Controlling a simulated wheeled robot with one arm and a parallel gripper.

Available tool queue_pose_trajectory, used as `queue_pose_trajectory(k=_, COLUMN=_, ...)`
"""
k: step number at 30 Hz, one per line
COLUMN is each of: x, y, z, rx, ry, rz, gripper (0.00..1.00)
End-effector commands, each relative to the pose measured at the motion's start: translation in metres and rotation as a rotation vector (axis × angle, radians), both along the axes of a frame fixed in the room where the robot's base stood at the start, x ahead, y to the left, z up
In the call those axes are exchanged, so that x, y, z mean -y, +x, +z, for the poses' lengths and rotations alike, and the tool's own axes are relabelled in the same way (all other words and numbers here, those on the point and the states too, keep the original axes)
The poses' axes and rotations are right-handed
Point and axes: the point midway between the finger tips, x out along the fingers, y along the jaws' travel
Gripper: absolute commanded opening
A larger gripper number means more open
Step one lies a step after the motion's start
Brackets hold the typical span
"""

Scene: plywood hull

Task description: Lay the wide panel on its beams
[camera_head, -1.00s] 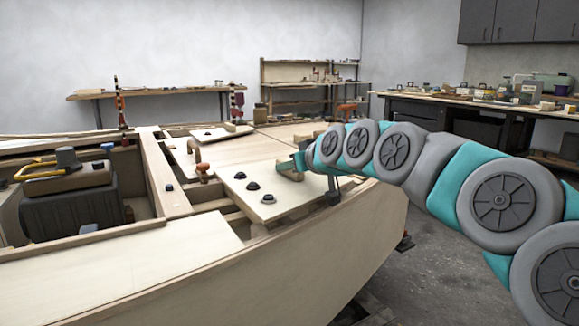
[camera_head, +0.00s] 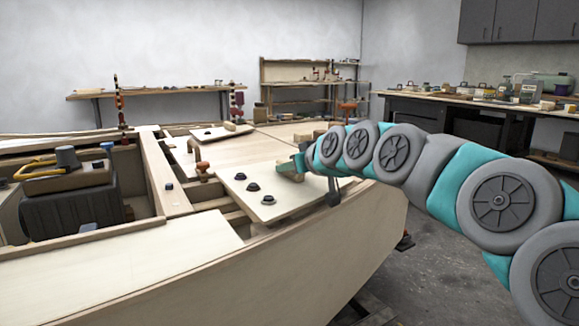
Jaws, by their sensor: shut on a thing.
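The wide panel (camera_head: 284,203) is a pale plywood sheet with several dark round knobs on it. It lies over the right part of the hull opening and looks slightly tilted. Pale beams (camera_head: 226,206) show in the gap at its left edge; their parts under the panel are hidden. My gripper (camera_head: 296,166) is at the panel's far right corner, shut on the wide panel, by what looks like a small wooden block there. The fingertips are small and partly hidden, so the exact grip is unclear.
A brown-topped peg (camera_head: 203,170) stands just left of the panel. A smaller panel (camera_head: 215,132) lies farther back. A dark engine-like box (camera_head: 72,205) with a yellow handle sits in the left opening. The hull side (camera_head: 350,235) drops to open floor on the right.

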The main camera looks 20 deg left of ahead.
Motion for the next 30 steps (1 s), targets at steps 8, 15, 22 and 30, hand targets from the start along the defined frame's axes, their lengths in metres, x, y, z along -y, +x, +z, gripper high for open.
queue_pose_trajectory(k=8, x=0.0003, y=0.0002, z=-0.0042, rx=0.002, ry=0.001, rz=-0.001, gripper=0.00)
queue_pose_trajectory(k=15, x=0.0003, y=0.0001, z=-0.0060, rx=0.002, ry=0.001, rz=-0.001, gripper=0.42)
queue_pose_trajectory(k=22, x=0.0001, y=0.0001, z=-0.0066, rx=0.001, ry=0.001, rz=0.000, gripper=0.65)
queue_pose_trajectory(k=30, x=0.0006, y=-0.0005, z=-0.0068, rx=0.000, ry=0.000, rz=0.000, gripper=0.65)
